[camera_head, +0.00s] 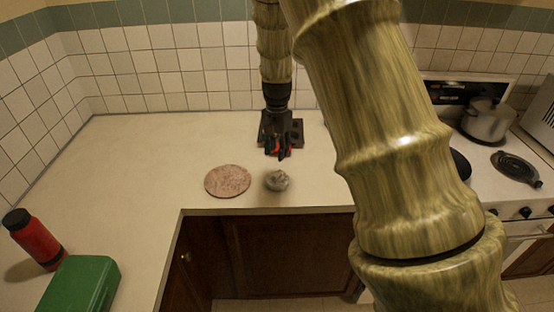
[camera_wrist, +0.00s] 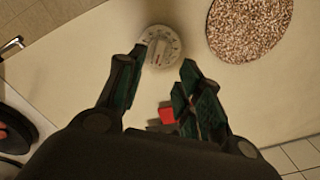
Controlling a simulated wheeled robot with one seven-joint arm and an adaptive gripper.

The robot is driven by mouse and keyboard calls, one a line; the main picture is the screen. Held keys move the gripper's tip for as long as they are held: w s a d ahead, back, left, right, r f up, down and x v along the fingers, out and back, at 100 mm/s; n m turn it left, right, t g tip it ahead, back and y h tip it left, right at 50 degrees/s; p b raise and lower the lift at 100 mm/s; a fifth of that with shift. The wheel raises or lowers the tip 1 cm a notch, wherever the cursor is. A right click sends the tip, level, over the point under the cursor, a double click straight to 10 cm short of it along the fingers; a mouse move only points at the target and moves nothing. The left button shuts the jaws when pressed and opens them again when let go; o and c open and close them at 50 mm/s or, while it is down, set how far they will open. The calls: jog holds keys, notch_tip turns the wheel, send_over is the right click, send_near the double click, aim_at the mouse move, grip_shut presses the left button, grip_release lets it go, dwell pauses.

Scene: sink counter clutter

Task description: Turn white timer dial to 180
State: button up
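The white timer (camera_head: 277,180) is a small round dial lying on the counter near its front edge, just right of a speckled round mat. In the wrist view the timer (camera_wrist: 160,46) shows its pale face with dark markings around the rim; I cannot read the setting. My gripper (camera_head: 278,153) is behind the timer in the head view, pointing down. In the wrist view my gripper (camera_wrist: 160,68) is open, its two dark fingers apart, with the timer beyond and between the tips. Nothing is held. A red piece (camera_wrist: 167,115) shows between the fingers; I cannot tell what it belongs to.
The speckled mat (camera_head: 228,181) lies close left of the timer. A red bottle (camera_head: 34,240) and a green box (camera_head: 82,286) stand at the left. A stove with a pot (camera_head: 487,122) is at the right. The counter (camera_head: 140,160) between is clear.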

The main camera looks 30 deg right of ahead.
notch_tip(320, 180, up, 2)
jog(key=shift+r, duration=0.1)
